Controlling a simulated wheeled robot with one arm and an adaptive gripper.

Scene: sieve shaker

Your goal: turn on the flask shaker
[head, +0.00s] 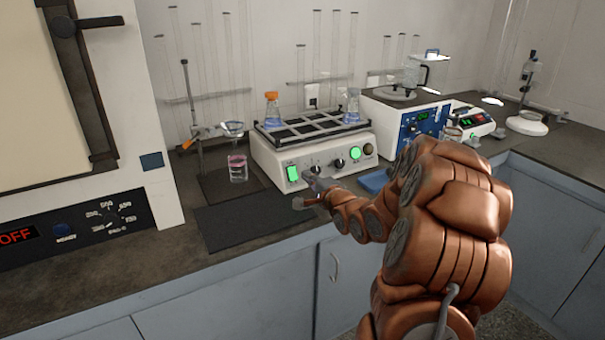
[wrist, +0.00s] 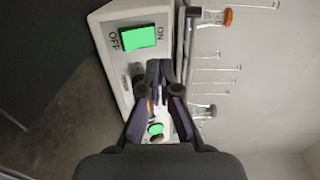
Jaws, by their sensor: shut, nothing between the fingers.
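The flask shaker (head: 268,153) is a white box on the counter, with a rack and two flasks on top. Its green rocker switch (head: 292,174) is lit at the left of the front panel. In the wrist view the switch (wrist: 138,39) lies between the ON and OFF labels. A round green light (head: 355,153) glows at the panel's right. My gripper (head: 314,183) is shut and empty in front of the panel, just right of the switch. In the wrist view its fingertips (wrist: 158,74) show below the switch, apart from it in the picture. The fingers hide part of the panel.
A stand with a glass beaker (head: 237,168) is left of the shaker. A blue-panelled instrument (head: 412,125) stands close on its right. A dark mat (head: 245,222) lies on the counter in front. A large oven-like unit (head: 150,185) stands at the left.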

